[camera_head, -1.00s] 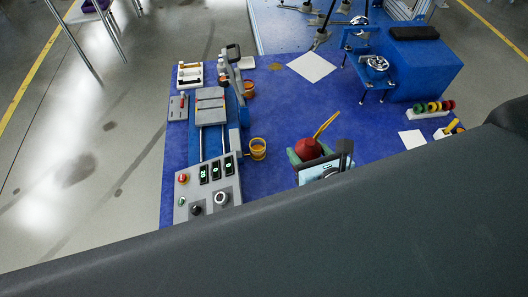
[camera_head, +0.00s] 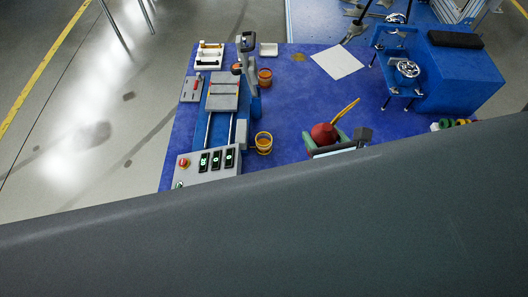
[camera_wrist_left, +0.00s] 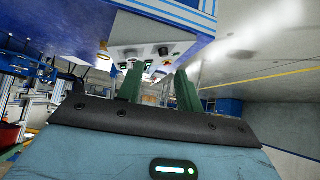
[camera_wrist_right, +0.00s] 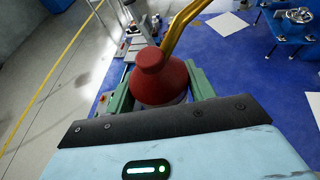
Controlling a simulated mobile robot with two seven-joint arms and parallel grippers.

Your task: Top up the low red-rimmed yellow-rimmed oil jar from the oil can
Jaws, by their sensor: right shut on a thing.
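The oil can (camera_head: 323,133) has a red domed body and a thin yellow spout pointing up and right. My right gripper (camera_head: 338,146) is shut around it; the right wrist view shows the red can (camera_wrist_right: 160,80) between the green fingers (camera_wrist_right: 161,92). One yellow-orange jar (camera_head: 263,143) stands on the blue table left of the can, apart from it. A second orange jar (camera_head: 264,76) stands farther back. Rim colours and oil levels are too small to tell. My left gripper (camera_wrist_left: 158,82) has its green fingers apart with nothing between them.
A grey control panel (camera_head: 207,163) and a machine with a grey plate (camera_head: 223,92) stand left of the jars. White paper (camera_head: 337,62) lies at the back. A blue block (camera_head: 460,65) stands right. A large dark arm of mine covers the lower view.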

